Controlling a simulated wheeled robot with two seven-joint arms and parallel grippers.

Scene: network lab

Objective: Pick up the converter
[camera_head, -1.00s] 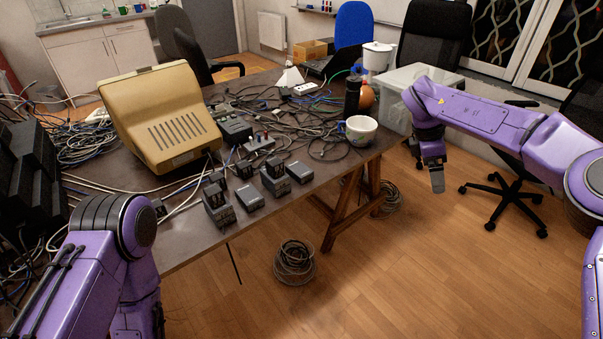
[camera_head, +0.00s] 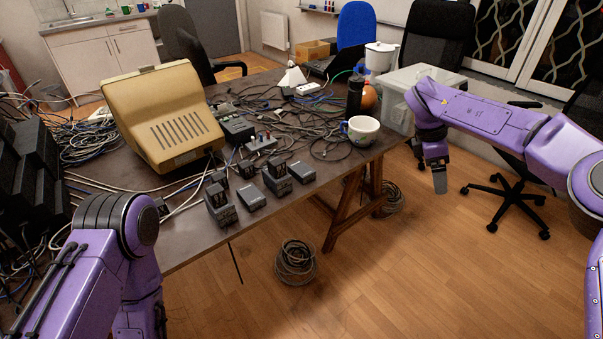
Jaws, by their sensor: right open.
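Several small dark grey boxes stand near the table's front edge. Among them are a boxy unit with a flat front (camera_head: 220,207), a low flat box (camera_head: 251,197), a second boxy unit (camera_head: 276,178) and another low box (camera_head: 302,172). I cannot tell for sure which one is the converter. My right gripper (camera_head: 439,180) hangs pointing down beyond the table's right edge, over the floor. It is open and empty, well apart from the boxes. My left arm (camera_head: 120,240) comes in at lower left; its gripper is out of view.
A beige monitor (camera_head: 170,130) stands behind the boxes. Tangled cables (camera_head: 290,115) cover the middle of the table. A white cup (camera_head: 361,130) stands near the right edge, by a dark bottle (camera_head: 354,98). A cable coil (camera_head: 295,263) lies on the clear floor. An office chair (camera_head: 508,195) stands at right.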

